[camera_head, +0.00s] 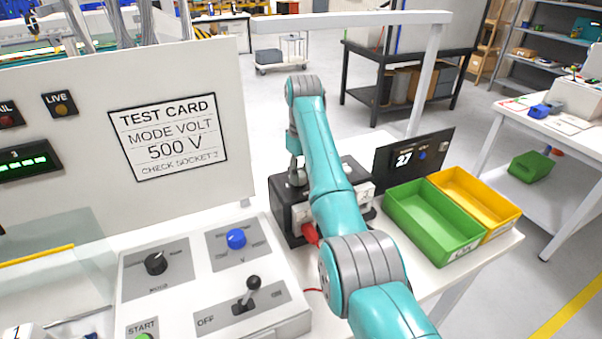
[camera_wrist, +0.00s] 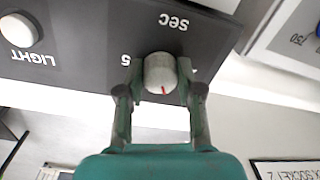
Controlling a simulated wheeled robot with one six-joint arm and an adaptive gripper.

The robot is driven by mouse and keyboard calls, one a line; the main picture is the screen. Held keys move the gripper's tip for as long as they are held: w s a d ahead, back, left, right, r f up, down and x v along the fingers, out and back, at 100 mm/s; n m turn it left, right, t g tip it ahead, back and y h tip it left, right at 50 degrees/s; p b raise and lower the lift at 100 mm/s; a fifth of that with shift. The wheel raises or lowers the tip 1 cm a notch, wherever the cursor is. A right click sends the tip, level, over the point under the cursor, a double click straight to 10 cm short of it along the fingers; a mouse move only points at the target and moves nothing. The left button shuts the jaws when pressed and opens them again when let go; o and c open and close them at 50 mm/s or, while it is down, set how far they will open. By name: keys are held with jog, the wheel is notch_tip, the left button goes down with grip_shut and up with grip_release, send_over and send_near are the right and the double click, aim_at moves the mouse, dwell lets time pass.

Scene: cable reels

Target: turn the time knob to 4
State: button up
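The time knob (camera_wrist: 160,72) is a small pale round knob with a red pointer mark, on a dark panel marked SEC. The lettering is upside down in the wrist view, and the red mark points down in the picture. A 5 shows at its left; other dial numbers are hidden or unreadable. My gripper (camera_wrist: 160,85) has one finger on each side of the knob, with its tips close against it, and looks shut on it. In the head view my gripper (camera_head: 297,178) is at the black box (camera_head: 281,212) behind my arm, and the knob is hidden.
A pale LIGHT button (camera_wrist: 17,30) is beside the knob. A console (camera_head: 215,285) with black and blue knobs and a lever stands in front left. A test card (camera_head: 168,137) reads 500 V. Green (camera_head: 420,240) and yellow (camera_head: 510,214) bins are right.

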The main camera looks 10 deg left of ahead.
jog(key=shift+m, duration=0.3)
jog(key=m, duration=0.5)
jog(key=shift+s, duration=0.1)
jog(key=m, duration=0.6)
jog(key=shift+a, duration=0.1)
dwell(0.4)
jog(key=o, duration=1.2)
jog(key=shift+c, duration=0.2)
